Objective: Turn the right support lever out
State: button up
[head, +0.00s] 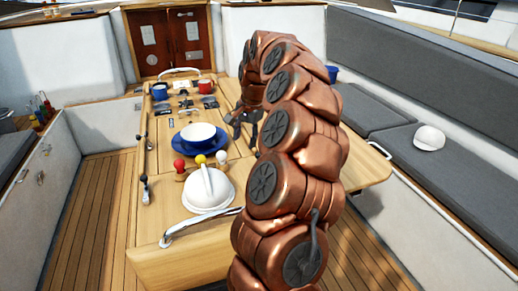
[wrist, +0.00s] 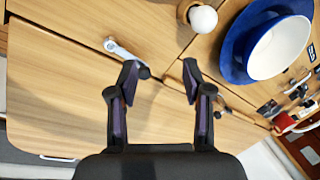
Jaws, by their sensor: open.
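In the wrist view, a silver lever (wrist: 122,50) with a dark knob lies on the wooden table at the seam of the right leaf, just beyond my left fingertip. A second dark knob (wrist: 218,113) shows near the same seam, beside my right finger and partly hidden by it. My gripper (wrist: 160,76) is open and empty above the leaf. The left fingertip overlaps the first lever's knob in the picture; I cannot tell if they touch. In the head view my gripper (head: 244,122) is over the table's right half, and my arm hides the levers there.

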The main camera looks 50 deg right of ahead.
jog(key=s+d+f+m, duration=0.1)
jog(key=s+d+m, duration=0.1)
jog(key=d, duration=0.4)
jog(key=shift+p+x, duration=1.65)
jog(key=shift+x, duration=2.35)
jog(key=shift+d, duration=0.15)
jog(key=shift+c, duration=0.2)
grip_shut()
